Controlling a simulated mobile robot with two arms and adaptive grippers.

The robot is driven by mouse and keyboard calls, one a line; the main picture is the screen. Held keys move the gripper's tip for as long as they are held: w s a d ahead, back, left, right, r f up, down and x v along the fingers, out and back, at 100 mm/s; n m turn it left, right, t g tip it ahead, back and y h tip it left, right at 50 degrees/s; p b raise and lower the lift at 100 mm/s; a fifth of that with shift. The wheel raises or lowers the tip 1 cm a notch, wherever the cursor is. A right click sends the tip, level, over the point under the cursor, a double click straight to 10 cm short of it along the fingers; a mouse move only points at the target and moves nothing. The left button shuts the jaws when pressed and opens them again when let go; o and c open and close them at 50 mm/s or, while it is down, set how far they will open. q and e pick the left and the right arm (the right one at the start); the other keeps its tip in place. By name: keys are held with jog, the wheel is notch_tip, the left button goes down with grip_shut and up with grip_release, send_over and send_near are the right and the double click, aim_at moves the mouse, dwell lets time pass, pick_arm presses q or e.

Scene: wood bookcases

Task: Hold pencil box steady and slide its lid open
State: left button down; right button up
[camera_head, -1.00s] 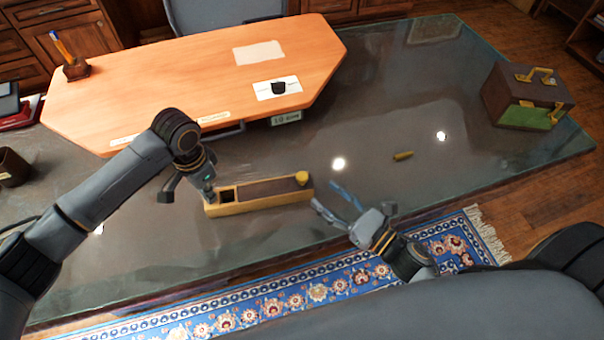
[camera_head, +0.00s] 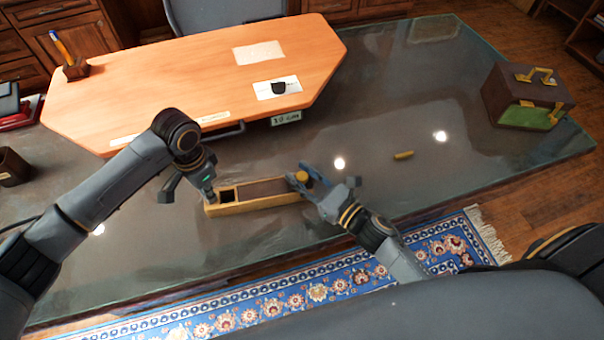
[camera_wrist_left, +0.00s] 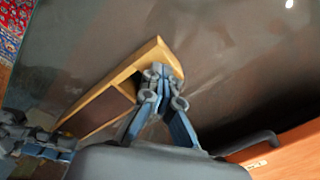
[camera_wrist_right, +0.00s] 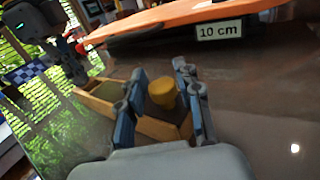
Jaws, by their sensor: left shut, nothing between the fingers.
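The pencil box (camera_head: 250,206) is a long pale wooden box lying on the glass-topped desk. Its brown lid (camera_head: 262,188) carries a round yellow knob (camera_head: 302,177) at the right end. A dark open compartment (camera_head: 228,196) shows at the left end. My left gripper (camera_head: 210,196) is shut and empty at the box's left end; the left wrist view shows its fingertips (camera_wrist_left: 163,78) over that end, contact unclear. My right gripper (camera_wrist_right: 158,85) is open at the right end, with the knob (camera_wrist_right: 162,93) between its fingers in the right wrist view. A gap shows beside the knob.
An orange wooden board (camera_head: 190,80) with a "10 cm" label (camera_head: 286,118) lies behind the box. A brown case (camera_head: 527,95) stands far right. Glass between box and case is mostly clear.

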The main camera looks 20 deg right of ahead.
pick_arm(q)
jog(key=shift+s+f, duration=0.25)
jog(key=shift+f, duration=0.1)
pick_arm(e)
grip_shut()
pick_arm(q)
jog(key=shift+a, duration=0.1)
pick_arm(e)
jog(key=d, duration=0.4)
jog(key=s+d, duration=0.1)
jog(key=d, duration=0.8)
jog(key=shift+s+d+f, duration=0.1)
jog(key=shift+s+d, duration=0.1)
jog(key=o, duration=0.6)
grip_release()
jog(key=shift+c, duration=0.2)
jog(key=v, duration=1.2)
jog(key=shift+s, duration=0.1)
